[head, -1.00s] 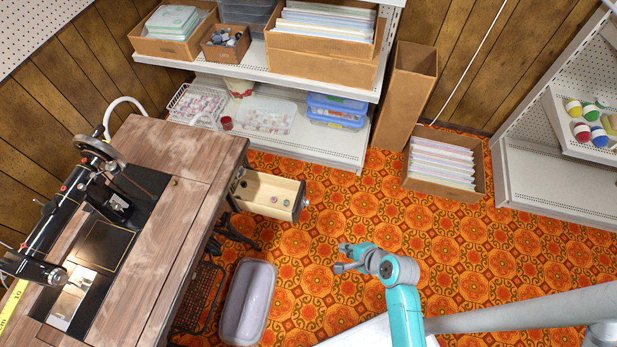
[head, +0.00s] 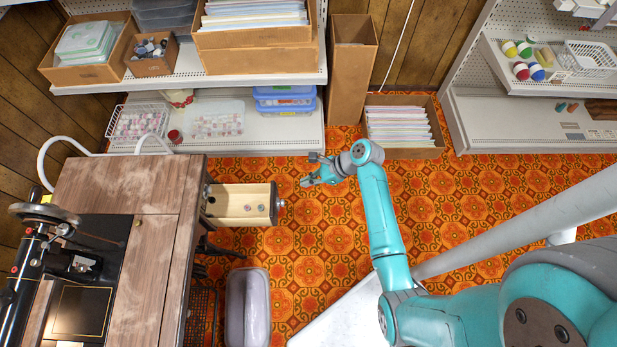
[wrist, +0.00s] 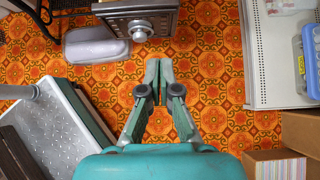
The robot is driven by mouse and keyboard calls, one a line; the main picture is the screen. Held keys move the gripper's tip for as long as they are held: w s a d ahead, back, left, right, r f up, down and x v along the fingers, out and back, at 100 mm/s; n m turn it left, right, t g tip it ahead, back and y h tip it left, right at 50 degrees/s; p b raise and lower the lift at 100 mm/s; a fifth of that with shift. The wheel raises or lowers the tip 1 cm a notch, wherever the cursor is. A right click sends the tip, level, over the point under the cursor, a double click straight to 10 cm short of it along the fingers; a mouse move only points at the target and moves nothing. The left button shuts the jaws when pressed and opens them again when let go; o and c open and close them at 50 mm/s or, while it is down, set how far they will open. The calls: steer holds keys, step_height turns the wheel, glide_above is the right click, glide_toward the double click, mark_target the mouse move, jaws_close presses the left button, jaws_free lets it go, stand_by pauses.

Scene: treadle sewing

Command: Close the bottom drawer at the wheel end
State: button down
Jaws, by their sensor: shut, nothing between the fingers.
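The open drawer (head: 240,204) sticks out of the wheel-end side of the wooden sewing table (head: 118,188), with a few small items inside. Its dark front with a round metal knob (head: 280,203) faces my arm; the front also shows at the top of the wrist view (wrist: 138,20). The sewing machine's handwheel (head: 44,213) is at the left. My gripper (head: 308,183) is shut and empty, to the right of the drawer front and apart from it. In the wrist view my gripper's fingertips (wrist: 158,66) are together, below the knob in the picture.
A grey-lilac bin (head: 248,305) stands on the floor below the drawer. Shelves (head: 290,135) with boxes stand behind, and a carton of papers (head: 402,125) stands at the back right. Patterned floor (head: 310,240) right of the drawer is clear.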

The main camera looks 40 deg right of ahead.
steer(key=w+a+f, duration=0.4)
steer(key=w+a, duration=0.1)
steer(key=a, duration=0.2)
steer(key=shift+f, duration=0.25)
steer(key=w+a, duration=1)
steer(key=a, duration=0.4)
steer(key=shift+w+a, duration=0.25)
steer(key=shift+d, duration=0.1)
